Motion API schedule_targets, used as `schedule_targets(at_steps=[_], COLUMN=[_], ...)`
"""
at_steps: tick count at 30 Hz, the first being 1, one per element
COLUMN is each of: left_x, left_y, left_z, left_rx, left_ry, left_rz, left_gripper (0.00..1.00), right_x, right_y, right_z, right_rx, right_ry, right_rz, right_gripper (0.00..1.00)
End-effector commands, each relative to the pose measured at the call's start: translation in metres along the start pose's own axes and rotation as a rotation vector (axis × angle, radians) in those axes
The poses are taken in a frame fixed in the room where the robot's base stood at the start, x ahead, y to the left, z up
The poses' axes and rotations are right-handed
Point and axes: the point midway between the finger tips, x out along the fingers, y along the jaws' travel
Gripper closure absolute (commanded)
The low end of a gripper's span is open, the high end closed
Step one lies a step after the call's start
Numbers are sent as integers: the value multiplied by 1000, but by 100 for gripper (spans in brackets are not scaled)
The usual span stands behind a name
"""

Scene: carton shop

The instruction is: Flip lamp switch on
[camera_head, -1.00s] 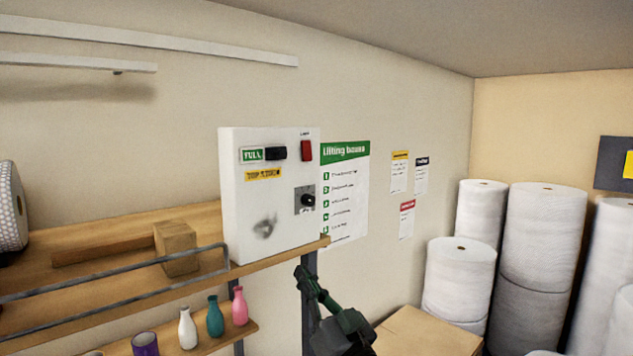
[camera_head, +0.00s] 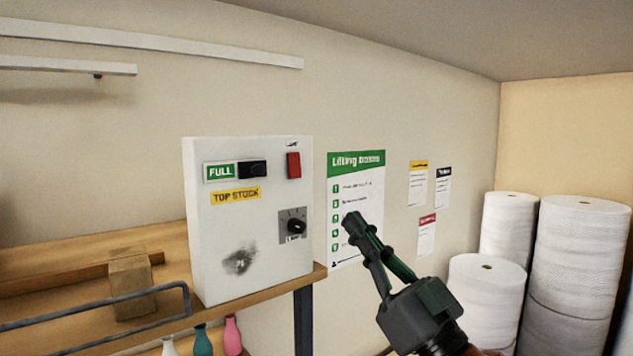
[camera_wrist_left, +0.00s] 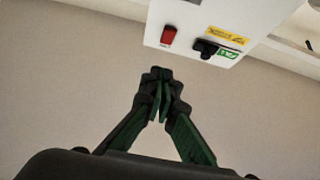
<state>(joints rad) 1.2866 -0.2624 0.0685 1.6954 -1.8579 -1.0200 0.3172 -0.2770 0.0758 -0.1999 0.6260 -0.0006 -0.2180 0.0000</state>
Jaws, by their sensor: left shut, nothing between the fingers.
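A white control box (camera_head: 215,275) stands on the shelf, left of centre in the head view. A red switch (camera_head: 293,165) is at its upper right under a small label that is too blurred to read. The box also carries a black switch (camera_head: 252,169) beside a FULL label and a black knob (camera_head: 296,226) on a grey plate. My left gripper (camera_head: 352,222) is shut and empty, to the right of the box and in front of the poster, apart from the box. In the wrist view the red switch (camera_wrist_left: 169,36) is beyond the closed fingertips (camera_wrist_left: 157,75). My right gripper is not in view.
Bottles (camera_head: 232,335) stand below. A green-headed poster (camera_head: 340,170) hangs behind my gripper. White rolls (camera_head: 580,240) stand at right.

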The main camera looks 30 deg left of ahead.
Motion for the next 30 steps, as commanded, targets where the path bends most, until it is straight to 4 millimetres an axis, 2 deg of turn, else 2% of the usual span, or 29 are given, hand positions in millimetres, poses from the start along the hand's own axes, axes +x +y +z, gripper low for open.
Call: schedule_targets(at_steps=[7, 11, 14, 22, 27, 30], left_x=[4, 9, 20, 74, 107, 117], left_y=[-5, -5, -6, -5, -5, -4], left_z=[3, 3, 2, -1, -1, 13], left_rx=[8, 9, 9, 6, 6, 9], left_ry=[0, -1, -1, -1, -1, -3], left_rz=[-11, -12, -13, -11, -10, -8], left_gripper=[100, 100, 100, 100, 100, 100], right_x=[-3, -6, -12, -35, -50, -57], right_y=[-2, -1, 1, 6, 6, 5], right_z=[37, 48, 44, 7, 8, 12], right_rx=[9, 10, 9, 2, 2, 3], right_ry=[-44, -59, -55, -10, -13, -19], right_rz=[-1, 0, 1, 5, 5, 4], right_gripper=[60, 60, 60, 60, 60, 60])
